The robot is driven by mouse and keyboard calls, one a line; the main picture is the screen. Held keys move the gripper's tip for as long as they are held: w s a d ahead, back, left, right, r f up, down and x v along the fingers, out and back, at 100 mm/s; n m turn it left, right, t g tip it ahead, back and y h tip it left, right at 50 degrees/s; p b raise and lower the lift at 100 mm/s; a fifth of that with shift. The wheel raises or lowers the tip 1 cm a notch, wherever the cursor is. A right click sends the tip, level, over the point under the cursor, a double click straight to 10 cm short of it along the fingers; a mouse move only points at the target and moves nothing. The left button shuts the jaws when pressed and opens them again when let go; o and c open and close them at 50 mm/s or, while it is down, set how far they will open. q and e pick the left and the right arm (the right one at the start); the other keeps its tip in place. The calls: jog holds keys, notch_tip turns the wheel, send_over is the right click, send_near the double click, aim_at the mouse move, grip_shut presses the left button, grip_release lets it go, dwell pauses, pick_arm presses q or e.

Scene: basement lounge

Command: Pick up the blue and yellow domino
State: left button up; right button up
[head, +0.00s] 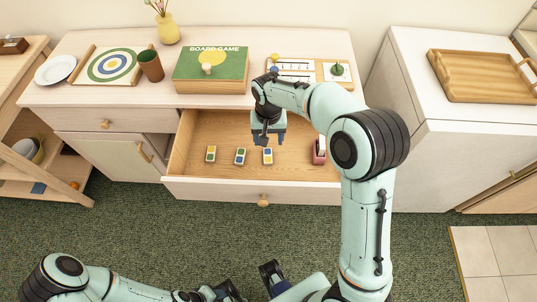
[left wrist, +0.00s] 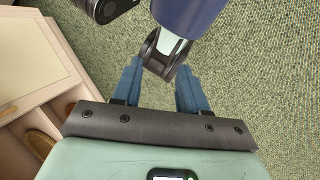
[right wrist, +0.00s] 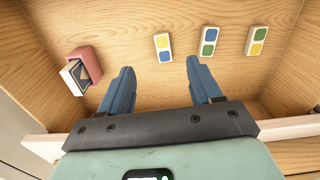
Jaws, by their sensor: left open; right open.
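The blue and yellow domino (head: 268,156) lies in the open drawer (head: 225,190), the rightmost of three dominoes in the head view. In the right wrist view this domino (right wrist: 163,47) is the leftmost, just beyond the fingertips. My right gripper (head: 269,139) is open and empty above the drawer, close to that domino and apart from it. Its two blue fingers (right wrist: 160,66) are spread, with the domino lined up roughly between them. My left gripper (left wrist: 158,68) is open and empty over the carpet, in front of the cabinet.
A blue and green domino (head: 240,156) and a green and yellow domino (head: 210,154) lie to the left in the drawer. A red box (head: 319,152) is at its right side. A board game box (head: 210,86) stands on the cabinet top behind.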

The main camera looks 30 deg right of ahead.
jog(key=f, duration=0.2)
jog(key=b, duration=0.2)
send_over(268, 163)
jog(key=s, duration=0.1)
jog(key=f, duration=0.8)
jog(key=shift+a+f, duration=0.2)
jog(key=shift+a, duration=0.05)
jog(key=shift+w+d+f+b, duration=0.15)
jog(key=shift+f+b, duration=0.1)
jog(key=shift+f, duration=0.6)
jog(key=shift+w+f+b, duration=0.2)
jog(key=shift+f, duration=0.7)
jog(key=shift+w+d+f+b, duration=0.15)
jog(key=shift+f+b, duration=0.1)
jog(key=shift+f, duration=0.6)
pick_arm(q)
jog(key=f, duration=0.3)
jog(key=shift+w+a+f, duration=0.2)
jog(key=shift+f, duration=0.2)
pick_arm(e)
jog(key=c, duration=1.1)
